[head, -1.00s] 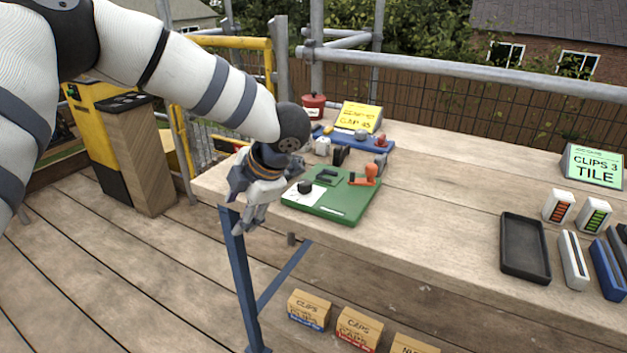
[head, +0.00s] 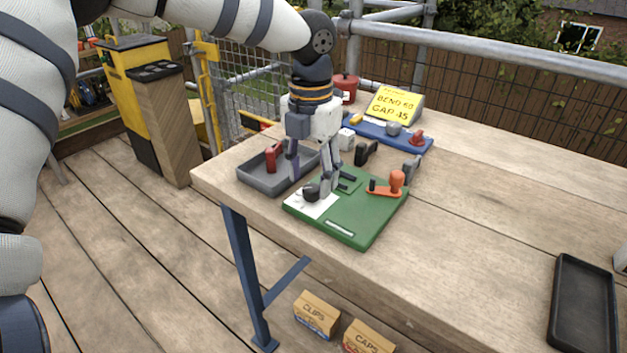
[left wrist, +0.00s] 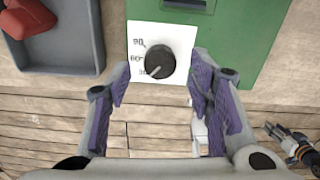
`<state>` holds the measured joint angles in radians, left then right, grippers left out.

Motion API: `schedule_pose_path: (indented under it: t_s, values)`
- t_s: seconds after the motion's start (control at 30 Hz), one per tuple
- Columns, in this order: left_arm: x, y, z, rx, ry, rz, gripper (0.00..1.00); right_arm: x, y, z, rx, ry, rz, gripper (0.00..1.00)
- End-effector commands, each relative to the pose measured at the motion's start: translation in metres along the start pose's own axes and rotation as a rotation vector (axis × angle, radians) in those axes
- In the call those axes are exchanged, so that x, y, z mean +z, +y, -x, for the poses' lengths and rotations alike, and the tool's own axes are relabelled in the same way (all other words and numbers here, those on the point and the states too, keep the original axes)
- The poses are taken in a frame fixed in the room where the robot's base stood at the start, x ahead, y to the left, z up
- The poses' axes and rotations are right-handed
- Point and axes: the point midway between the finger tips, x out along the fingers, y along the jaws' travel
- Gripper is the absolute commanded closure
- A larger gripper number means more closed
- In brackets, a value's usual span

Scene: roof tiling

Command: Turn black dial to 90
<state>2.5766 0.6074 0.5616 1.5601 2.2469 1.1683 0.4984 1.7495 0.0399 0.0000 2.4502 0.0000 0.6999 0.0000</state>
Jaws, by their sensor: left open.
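The black dial (left wrist: 160,61) sits on a white scale card (left wrist: 138,84) on the green board (head: 362,225). Its pale pointer line slants down and left, close to the lowest mark, partly hidden; 60 and 90 stand above. My left gripper (head: 311,180) points down over the dial in the head view. In the left wrist view its two purple-padded fingers (left wrist: 160,84) are spread open on either side of the dial's near edge, with nothing held. A small dark part with orange bands, seemingly my right gripper (left wrist: 278,131), shows at the lower right.
A grey tray (head: 246,178) with a red item stands left of the board. A blue board (head: 409,144) and yellow sign (head: 394,105) are behind. The bench right of the green board is clear up to a black tray (head: 582,307).

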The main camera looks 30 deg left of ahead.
Motion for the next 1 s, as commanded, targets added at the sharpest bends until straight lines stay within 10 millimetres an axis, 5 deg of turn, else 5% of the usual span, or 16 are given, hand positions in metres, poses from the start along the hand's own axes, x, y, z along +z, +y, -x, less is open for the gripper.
schedule_pose_path:
  t_s: [0.13, 0.4, 0.63, 1.0]
  values:
    - [0.000, 0.000, -0.017, 0.002, 0.000, 0.000, 0.52, 0.001, 0.000, -0.001, 0.000, -0.003, 0.000, 0.60]
    - [0.000, 0.000, -0.020, 0.002, -0.002, 0.000, 0.52, 0.000, 0.000, -0.001, 0.000, -0.002, 0.000, 0.60]
    - [0.000, 0.000, -0.020, 0.002, -0.002, 0.000, 1.00, 0.000, 0.000, -0.001, 0.000, -0.002, 0.000, 0.60]
    - [0.000, 0.000, -0.019, 0.001, -0.001, -0.042, 1.00, -0.001, 0.000, 0.001, 0.000, 0.004, 0.000, 0.60]
